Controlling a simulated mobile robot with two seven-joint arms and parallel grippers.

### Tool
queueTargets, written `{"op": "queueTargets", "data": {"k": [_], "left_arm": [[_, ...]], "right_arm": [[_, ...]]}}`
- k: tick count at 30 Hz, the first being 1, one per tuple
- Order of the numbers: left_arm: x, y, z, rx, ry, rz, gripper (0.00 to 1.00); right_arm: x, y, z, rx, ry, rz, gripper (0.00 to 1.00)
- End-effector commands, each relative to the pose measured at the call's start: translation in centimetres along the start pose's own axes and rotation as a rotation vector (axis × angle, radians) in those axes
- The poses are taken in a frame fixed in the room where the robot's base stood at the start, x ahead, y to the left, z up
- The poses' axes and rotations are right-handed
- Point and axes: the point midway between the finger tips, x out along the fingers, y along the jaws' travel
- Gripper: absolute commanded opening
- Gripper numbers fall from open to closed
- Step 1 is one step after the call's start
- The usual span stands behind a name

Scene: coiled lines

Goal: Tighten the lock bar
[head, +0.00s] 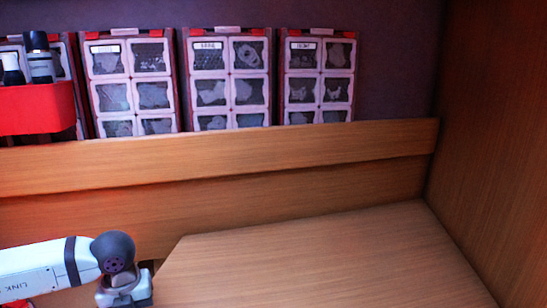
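I cannot make out a lock bar or any coiled line in the head view. My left arm comes in at the lower left as a white link with a dark rounded joint. A white and dark part below that joint is cut off by the bottom edge, and no gripper fingers show. My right arm and gripper are not in view.
A wooden surface (320,262) lies bare at the lower right, against a wooden back ledge (230,160) and a tall wooden side panel (495,130). Several compartment cases (229,76) hang behind.

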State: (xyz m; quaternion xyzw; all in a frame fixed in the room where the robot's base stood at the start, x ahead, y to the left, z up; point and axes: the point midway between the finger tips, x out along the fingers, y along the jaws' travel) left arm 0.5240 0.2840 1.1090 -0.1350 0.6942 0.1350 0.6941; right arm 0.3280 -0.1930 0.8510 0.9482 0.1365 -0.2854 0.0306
Motion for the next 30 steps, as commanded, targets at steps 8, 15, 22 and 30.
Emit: {"op": "queueTargets", "data": {"k": [8, 15, 22, 30], "left_arm": [[0.01, -0.14, -0.29, 0.0, 0.0, -0.001, 0.0], [0.02, -0.15, -0.33, 0.0, 0.001, 0.0, 0.0], [0.11, -0.22, -0.33, 0.001, 0.001, 0.0, 0.0], [0.2, -0.59, -0.19, 0.001, 0.001, -0.001, 0.0]], "right_arm": [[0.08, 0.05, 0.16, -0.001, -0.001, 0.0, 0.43], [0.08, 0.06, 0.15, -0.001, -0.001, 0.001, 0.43], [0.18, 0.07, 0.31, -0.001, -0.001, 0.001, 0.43], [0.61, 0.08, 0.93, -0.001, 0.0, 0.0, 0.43]]}}
